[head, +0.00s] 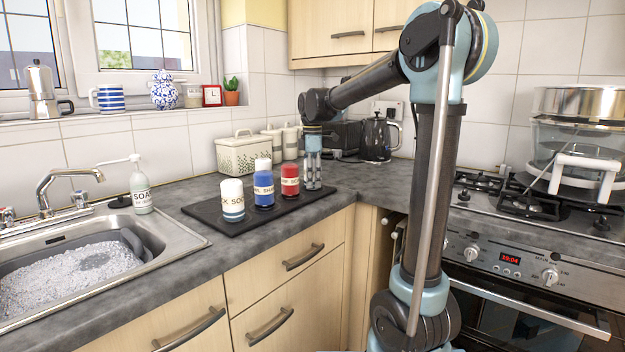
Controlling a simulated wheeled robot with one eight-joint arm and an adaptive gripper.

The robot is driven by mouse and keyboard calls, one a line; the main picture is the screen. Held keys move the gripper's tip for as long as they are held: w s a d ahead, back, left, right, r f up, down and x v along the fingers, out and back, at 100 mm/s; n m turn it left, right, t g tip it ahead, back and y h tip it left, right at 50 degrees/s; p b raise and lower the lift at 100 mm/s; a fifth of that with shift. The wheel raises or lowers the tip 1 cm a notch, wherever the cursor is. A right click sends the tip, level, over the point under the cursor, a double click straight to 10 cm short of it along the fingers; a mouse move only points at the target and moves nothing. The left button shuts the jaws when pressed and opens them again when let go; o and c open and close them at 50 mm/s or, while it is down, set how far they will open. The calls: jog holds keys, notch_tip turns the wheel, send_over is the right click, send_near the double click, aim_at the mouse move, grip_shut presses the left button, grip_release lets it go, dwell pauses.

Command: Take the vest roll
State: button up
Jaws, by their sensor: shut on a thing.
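My gripper (313,172) points straight down at the right end of the dark mat (250,216), just right of the red roll. Its fingers are closed on a pale, narrow thing between them, mostly hidden and too small to identify. The red roll (290,188) stands upright with a pale label band. A blue roll (264,198) with a pale band stands left of it. A white roll (232,188) with a blue stripe and a label ending in "SOCK" stands at the left. A white top (263,164) shows behind the blue roll. No label reading "vest" is legible.
The sink (75,270) with foam and a dark grey item lies left, with a tap (62,185) and soap bottle (141,190). A bread bin (243,152), canisters (290,138) and a kettle (377,138) stand behind. The hob with a steamer (575,150) is right.

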notch_tip(320, 180, up, 10)
jog(key=shift+f, duration=0.1)
dwell(0.4)
jog(key=shift+r, duration=1.3)
